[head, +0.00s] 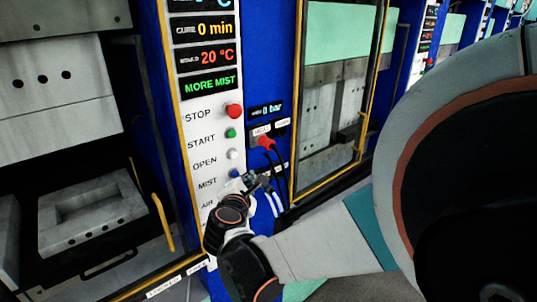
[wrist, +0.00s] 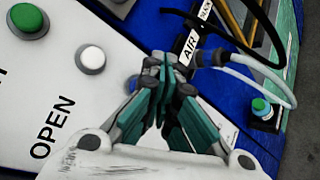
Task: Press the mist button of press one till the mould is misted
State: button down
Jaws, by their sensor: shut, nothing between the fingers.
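The blue mist button (head: 234,174) sits beside the word MIST on the white control panel (head: 196,135). It also shows in the wrist view (wrist: 131,84), partly hidden by my fingers. My gripper (head: 250,181) is shut and empty, its tips close beside the blue button. In the wrist view my fingertips (wrist: 170,62) are just right of it; I cannot tell whether they touch it. The display (head: 210,86) reads MORE MIST in green. A grey mould block (head: 90,215) with a rectangular cavity lies in the open press at left.
Above the mist button are the red stop (head: 234,111), green start (head: 231,133) and white open (head: 233,154) buttons. A yellow handle (head: 163,222) stands at left.

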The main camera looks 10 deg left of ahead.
dwell(0.3)
jog(key=s+d, duration=0.3)
jog(key=shift+s+d, duration=0.3)
jog(key=shift+d, duration=0.05)
jog(key=shift+w+a, duration=0.1)
dwell(0.6)
